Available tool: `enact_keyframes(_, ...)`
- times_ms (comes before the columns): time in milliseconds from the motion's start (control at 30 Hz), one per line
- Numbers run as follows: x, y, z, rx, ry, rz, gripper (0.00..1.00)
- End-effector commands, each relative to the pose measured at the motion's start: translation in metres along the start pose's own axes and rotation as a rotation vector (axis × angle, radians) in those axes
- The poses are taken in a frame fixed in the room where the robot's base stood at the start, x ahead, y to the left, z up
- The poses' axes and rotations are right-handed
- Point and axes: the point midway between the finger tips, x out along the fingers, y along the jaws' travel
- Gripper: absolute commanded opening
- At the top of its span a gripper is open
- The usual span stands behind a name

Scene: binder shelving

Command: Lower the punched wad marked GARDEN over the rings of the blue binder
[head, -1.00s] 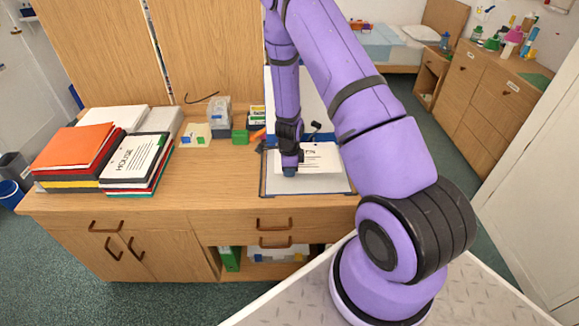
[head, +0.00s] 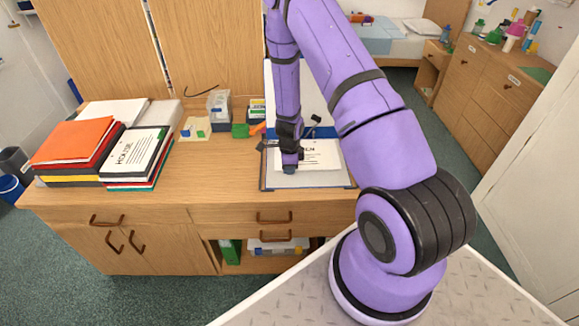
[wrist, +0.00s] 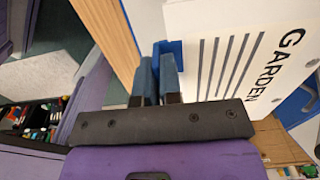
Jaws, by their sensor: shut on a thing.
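The punched wad (head: 320,155) is a white sheaf of paper. In the wrist view the wad (wrist: 225,45) shows the word GARDEN, grey lines and punched holes along its far edge.
Bare desk lies between.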

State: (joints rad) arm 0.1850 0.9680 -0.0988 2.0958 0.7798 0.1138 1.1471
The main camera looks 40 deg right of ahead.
Motion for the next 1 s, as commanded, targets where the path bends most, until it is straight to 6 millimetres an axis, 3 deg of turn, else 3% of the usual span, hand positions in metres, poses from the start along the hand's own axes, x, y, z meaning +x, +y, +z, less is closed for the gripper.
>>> enact_keyframes(1000, 0.026, 0.0, 0.0, 0.001, 0.0, 0.0, 0.0)
